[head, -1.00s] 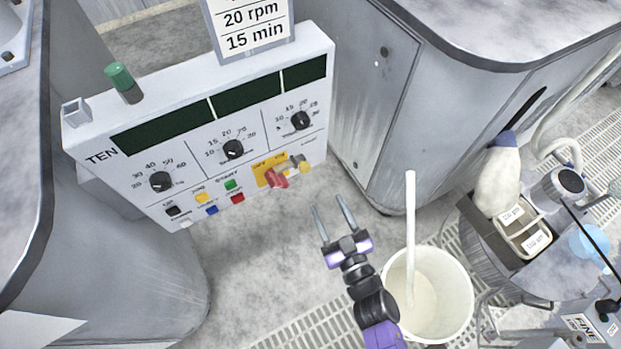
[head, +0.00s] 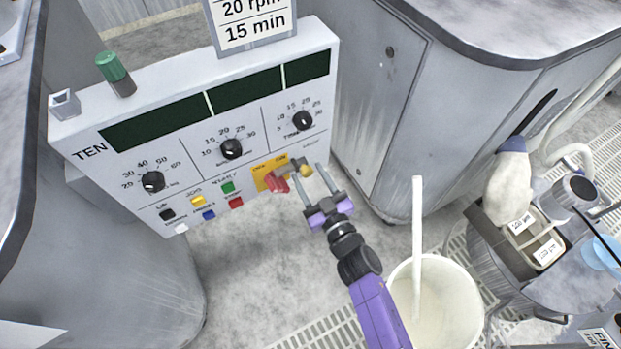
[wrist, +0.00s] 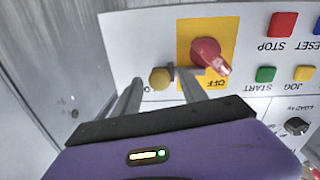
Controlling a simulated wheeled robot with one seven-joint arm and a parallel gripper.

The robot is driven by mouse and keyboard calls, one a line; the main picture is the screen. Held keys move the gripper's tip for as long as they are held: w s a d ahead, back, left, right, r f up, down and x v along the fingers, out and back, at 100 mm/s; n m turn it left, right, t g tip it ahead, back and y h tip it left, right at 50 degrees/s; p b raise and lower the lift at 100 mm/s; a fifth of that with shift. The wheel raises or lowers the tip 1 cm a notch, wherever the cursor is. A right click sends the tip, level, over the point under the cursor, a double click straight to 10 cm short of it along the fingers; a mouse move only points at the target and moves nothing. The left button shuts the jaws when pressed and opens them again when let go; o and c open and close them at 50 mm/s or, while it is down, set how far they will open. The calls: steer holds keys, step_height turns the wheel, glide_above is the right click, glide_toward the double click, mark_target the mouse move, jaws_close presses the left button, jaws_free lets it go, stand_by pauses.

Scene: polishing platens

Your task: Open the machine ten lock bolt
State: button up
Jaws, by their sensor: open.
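The machine ten control box (head: 90,127) carries the label TEN at its left. At its lower right is a yellow plate (head: 262,170) with a red handle (head: 277,184). A small bolt with a brass-coloured knob (head: 305,170) sits beside the handle; in the wrist view the knob (wrist: 160,78) and the red handle (wrist: 207,54) show clearly, with OFF on the yellow plate (wrist: 184,30). My gripper (head: 312,184) is open and empty. Its fingers point at the panel close to the knob, one either side of it in the wrist view (wrist: 160,98). Contact cannot be told.
Dials and coloured buttons (head: 228,187) fill the panel left of the bolt. A white bucket (head: 465,290) with an upright rod stands below right. A grey cabinet (head: 375,120) stands behind. A cart with a bottle (head: 508,180) is at the right.

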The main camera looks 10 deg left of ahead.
jaws_close()
stand_by(1.4)
